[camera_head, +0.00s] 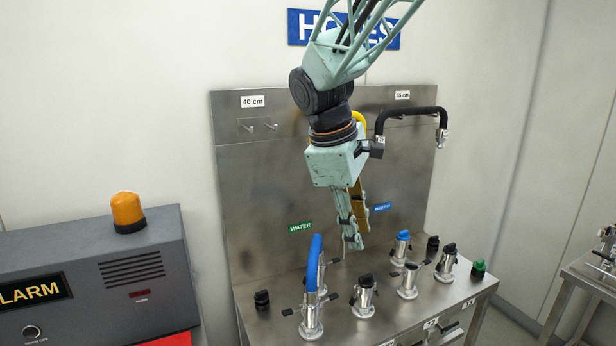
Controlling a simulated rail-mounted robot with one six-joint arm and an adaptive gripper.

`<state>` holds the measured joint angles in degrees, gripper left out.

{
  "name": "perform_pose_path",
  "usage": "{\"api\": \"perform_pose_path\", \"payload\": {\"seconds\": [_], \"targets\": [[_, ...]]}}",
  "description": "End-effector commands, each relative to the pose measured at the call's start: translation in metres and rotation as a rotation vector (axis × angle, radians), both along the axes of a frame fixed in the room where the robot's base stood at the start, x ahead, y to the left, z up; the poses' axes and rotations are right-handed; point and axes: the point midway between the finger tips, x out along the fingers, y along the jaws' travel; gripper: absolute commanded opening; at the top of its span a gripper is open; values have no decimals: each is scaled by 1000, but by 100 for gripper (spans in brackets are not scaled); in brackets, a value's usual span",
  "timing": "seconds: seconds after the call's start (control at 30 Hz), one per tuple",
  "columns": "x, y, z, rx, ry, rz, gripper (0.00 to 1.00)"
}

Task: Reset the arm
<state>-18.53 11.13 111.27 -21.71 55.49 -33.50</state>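My arm hangs down from the top of the picture in front of the steel hose panel (250,180). My gripper (356,241) points downward above the steel bench (270,335), apart from the couplings below it. Its fingers are seen nearly edge-on and close together, so the gap between them cannot be judged. No object shows between the fingers.
A black hose (410,112) hangs on the right hooks, close beside my wrist. A yellow hose (359,119) is partly hidden behind it. A blue hose (315,262) and several metal couplings (364,297) stand on the bench. An alarm box (90,275) is left.

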Motion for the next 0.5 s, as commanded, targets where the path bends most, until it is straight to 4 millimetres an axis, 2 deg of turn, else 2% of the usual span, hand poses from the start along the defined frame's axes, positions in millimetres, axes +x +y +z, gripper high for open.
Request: {"api": "perform_pose_path", "payload": {"seconds": [0.5], "targets": [[-84, -45, 42, 113, -75, -239, 25]]}}
